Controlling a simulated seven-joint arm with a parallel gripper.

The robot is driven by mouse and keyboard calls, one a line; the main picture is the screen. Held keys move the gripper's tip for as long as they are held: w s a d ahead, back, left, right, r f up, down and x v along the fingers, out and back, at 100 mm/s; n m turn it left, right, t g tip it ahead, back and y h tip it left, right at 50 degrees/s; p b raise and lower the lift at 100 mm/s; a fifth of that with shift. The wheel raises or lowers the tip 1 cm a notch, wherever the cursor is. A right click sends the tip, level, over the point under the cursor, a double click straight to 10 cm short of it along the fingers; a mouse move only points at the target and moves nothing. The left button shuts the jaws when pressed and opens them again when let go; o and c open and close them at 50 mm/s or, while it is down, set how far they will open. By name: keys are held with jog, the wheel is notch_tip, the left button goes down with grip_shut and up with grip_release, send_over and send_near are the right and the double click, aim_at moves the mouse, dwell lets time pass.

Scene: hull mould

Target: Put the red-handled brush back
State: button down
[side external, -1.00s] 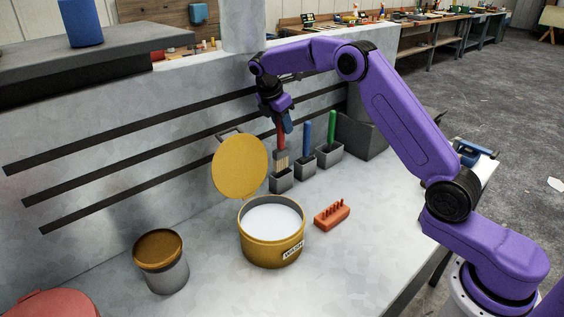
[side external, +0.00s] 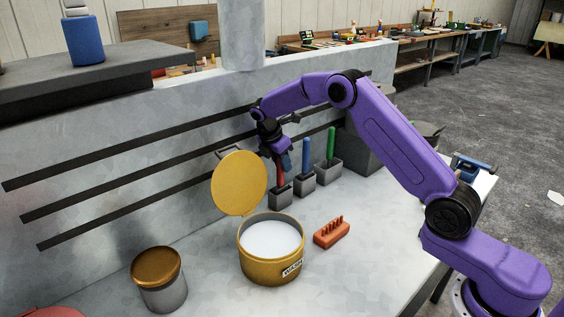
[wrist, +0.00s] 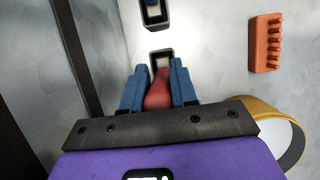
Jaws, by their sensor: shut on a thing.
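The red-handled brush (side external: 280,176) stands about upright at the leftmost of the grey holders (side external: 280,199) by the metal wall. Its bristles are hidden in the side view and its lower end appears to be inside that holder. My gripper (side external: 282,161) is shut on the red handle. In the wrist view, the red handle (wrist: 157,92) sits between my two blue fingers, with the holder's dark rim (wrist: 152,57) just beyond them and something pale inside it. How deep the brush sits is unclear.
Holders with a blue-handled brush (side external: 305,153) and a green-handled brush (side external: 331,143) stand close on the right. A yellow lid (side external: 238,184) stands raised at the left, beside an open yellow pot (side external: 258,265) of pale liquid. An orange block (side external: 332,235) lies in front.

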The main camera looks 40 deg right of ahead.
jog(key=c, duration=0.9)
grip_release()
jog(key=v, duration=1.2)
jog(key=s+a+r+m+t+y, duration=0.1)
jog(key=s+a+r, duration=0.1)
jog(key=s+a, duration=0.7)
jog(key=s+a+m+y, duration=0.1)
jog(key=s+a+y, duration=0.15)
jog(key=s, duration=0.95)
jog(key=s+d+f+m, duration=0.1)
jog(key=s+d, duration=0.1)
jog(key=s, duration=0.6)
jog(key=s+d+f+m, duration=0.1)
jog(key=s+d+f, duration=0.1)
jog(key=s, duration=0.6)
jog(key=s+d+f+m+y, duration=0.1)
jog(key=s+d, duration=0.1)
jog(key=s, duration=0.7)
jog(key=shift+s+d+f+g, duration=0.1)
jog(key=shift+d+f+g, duration=0.05)
jog(key=shift+f+g, duration=0.25)
jog(key=shift+r, duration=0.1)
